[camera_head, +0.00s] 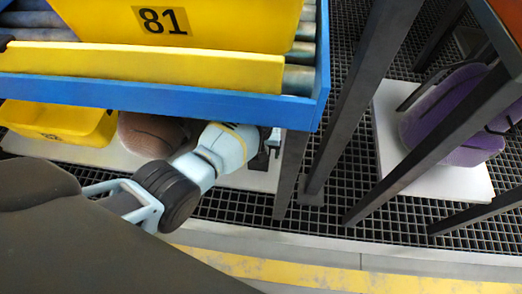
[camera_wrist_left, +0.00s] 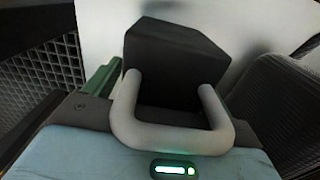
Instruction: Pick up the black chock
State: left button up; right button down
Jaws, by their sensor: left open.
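The black chock (camera_wrist_left: 172,55) is a dark block with a slanted face in the left wrist view, standing against a pale board. My left gripper (camera_head: 268,146) is open, low beneath the blue edge of the conveyor in the head view, and its fingers are mostly hidden there. In the left wrist view the chock shows just beyond the grey loop on my wrist. I cannot tell whether the fingers touch it or stand around it. My right gripper is not in view.
The blue conveyor frame (camera_head: 160,98) with a yellow tray (camera_head: 90,15) marked 81 overhangs my arm. A conveyor leg (camera_head: 290,175) stands right of my gripper. A yellow bin (camera_head: 60,122) and a brown rounded object (camera_head: 150,134) lie beneath. A purple object (camera_head: 440,120) sits at right.

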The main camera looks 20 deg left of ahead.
pick_arm(q)
jog(key=shift+r, duration=0.1)
jog(key=c, duration=1.5)
jog(key=shift+o, duration=0.2)
jog(key=shift+r, duration=0.1)
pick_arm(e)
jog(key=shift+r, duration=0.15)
